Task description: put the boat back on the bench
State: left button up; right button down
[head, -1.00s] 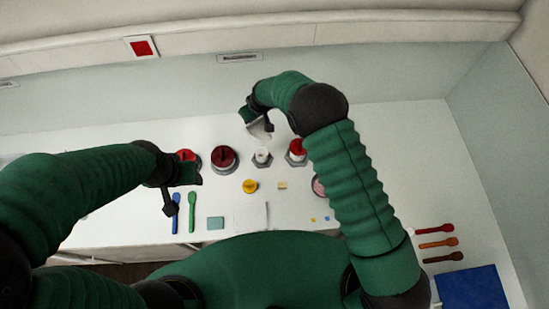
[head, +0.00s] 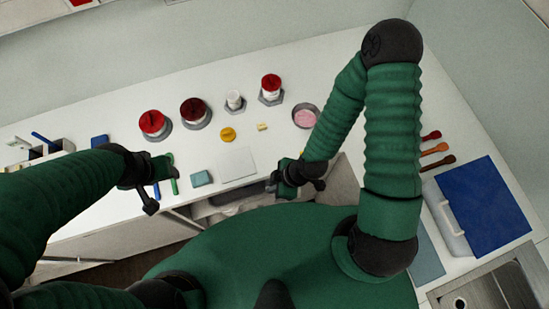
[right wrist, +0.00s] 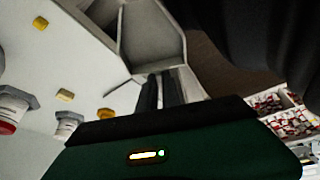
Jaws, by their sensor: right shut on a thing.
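My right gripper (head: 274,184) is low at the front edge of the bench (head: 300,85). In the right wrist view its dark jaws (right wrist: 166,92) are shut on a pale grey-white angular dish, which looks like the boat (right wrist: 150,38). The dish is tilted and its inner faces show. In the head view, a pale shape below the bench edge beside the gripper may be the boat, but I cannot tell for sure. My left gripper (head: 152,185) hangs over the bench's front edge near a blue and a green spoon (head: 174,185); its jaws cannot be made out.
A white square sheet (head: 238,164) and a teal block (head: 202,179) lie near the front edge. A blue mat (head: 483,205) and a sink (head: 490,292) are at right.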

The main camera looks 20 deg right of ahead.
jog(key=w+b, duration=0.2)
jog(key=b, duration=0.2)
jog(key=w+d+b, duration=0.1)
jog(key=w+b, duration=0.2)
jog(key=b, duration=0.1)
jog(key=w+b, duration=0.3)
jog(key=b, duration=0.1)
jog(key=shift+d+f, duration=0.3)
jog(key=shift+f, duration=0.05)
jog(key=w, duration=0.5)
jog(key=w+p, duration=0.1)
jog(key=w, duration=0.1)
jog(key=shift+w+d+f, duration=0.25)
jog(key=shift+f, duration=0.15)
jog(key=f, duration=0.2)
jog(key=d+f+p, duration=0.1)
jog(key=shift+w+f, duration=0.15)
jog(key=shift+f, duration=0.2)
jog(key=c, duration=1.5)
grip_release()
jog(key=shift+a, duration=0.3)
jog(key=shift+c, duration=0.2)
